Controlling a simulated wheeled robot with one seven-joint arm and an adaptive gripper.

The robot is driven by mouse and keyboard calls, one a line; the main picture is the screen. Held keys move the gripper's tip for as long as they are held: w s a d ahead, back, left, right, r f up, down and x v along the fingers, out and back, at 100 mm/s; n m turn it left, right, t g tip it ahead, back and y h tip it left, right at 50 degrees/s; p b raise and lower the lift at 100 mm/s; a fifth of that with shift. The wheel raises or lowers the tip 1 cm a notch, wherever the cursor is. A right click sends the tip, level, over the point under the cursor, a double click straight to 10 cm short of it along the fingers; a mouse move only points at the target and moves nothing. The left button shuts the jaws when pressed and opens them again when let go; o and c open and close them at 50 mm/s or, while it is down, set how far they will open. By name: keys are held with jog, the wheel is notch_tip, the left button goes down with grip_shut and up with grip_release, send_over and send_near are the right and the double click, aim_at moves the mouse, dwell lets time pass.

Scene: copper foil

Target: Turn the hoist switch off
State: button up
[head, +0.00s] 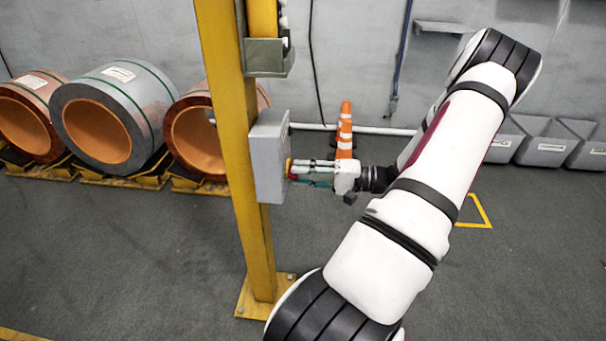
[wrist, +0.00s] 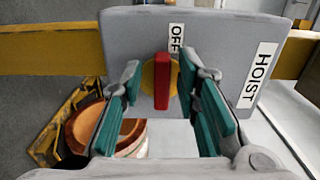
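The hoist switch is a red bar handle (wrist: 161,82) on a yellow disc (wrist: 174,82), on the face of a grey box (wrist: 215,55). In the wrist view the handle stands upright in the picture, its upper end just below and left of the OFF label (wrist: 177,40). A HOIST label (wrist: 258,75) is at the right. My gripper (wrist: 168,88) is open, with one green-padded finger on each side of the handle and visible gaps between. In the head view my gripper (head: 304,172) is at the right face of the box (head: 270,155), close to the red handle (head: 291,170).
The box is mounted on a yellow post (head: 235,150). Copper coils (head: 105,120) lie in yellow cradles at the left. An orange cone (head: 345,130) stands behind my gripper, and grey bins (head: 545,142) line the wall at right. Floor around the post is clear.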

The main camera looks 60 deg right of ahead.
jog(key=v, duration=1.2)
dwell(0.6)
